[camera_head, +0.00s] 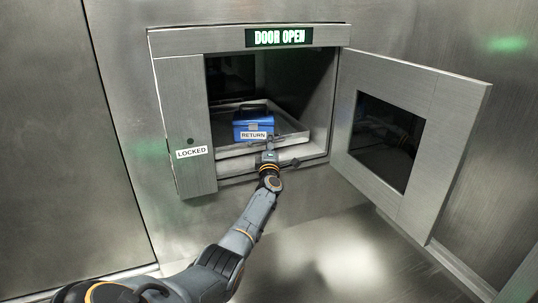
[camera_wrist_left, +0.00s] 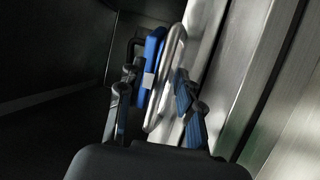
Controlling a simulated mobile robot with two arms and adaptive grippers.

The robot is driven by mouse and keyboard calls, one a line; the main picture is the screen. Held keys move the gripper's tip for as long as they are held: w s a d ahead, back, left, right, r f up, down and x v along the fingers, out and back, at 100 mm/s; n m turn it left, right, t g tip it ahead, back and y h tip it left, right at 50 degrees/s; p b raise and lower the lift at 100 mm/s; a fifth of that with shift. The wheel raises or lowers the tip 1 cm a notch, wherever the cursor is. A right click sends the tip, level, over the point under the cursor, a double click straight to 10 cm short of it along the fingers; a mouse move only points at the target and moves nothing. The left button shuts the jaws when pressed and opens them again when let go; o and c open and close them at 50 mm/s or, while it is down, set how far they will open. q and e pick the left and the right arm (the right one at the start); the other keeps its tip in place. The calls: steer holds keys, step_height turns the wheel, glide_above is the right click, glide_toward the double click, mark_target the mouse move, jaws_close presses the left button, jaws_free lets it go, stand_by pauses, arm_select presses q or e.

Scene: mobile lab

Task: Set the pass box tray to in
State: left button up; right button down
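The pass box tray (camera_head: 229,152) is a shallow metal tray inside the open pass box (camera_head: 181,115). A blue case (camera_head: 250,122) with a dark handle and a RETURN label sits on it. My left gripper (camera_head: 270,146) is at the tray's front edge, at the box opening. In the left wrist view my left gripper (camera_wrist_left: 158,95) has its fingers apart, either side of a rounded silver loop (camera_wrist_left: 172,70), which looks like the tray's handle or rim. The blue case also shows there (camera_wrist_left: 153,52). I cannot tell whether the fingers touch the loop. My right gripper is out of view.
The pass box door (camera_head: 458,130) with its dark window stands swung open to the right. A green DOOR OPEN sign (camera_head: 279,37) is lit above the opening. A LOCKED label (camera_head: 192,152) is on the left panel. Metal walls surround the box, and the space before it looks clear.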

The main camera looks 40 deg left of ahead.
arm_select(q)
steer(key=v, duration=1.1)
steer(key=shift+s, duration=0.3)
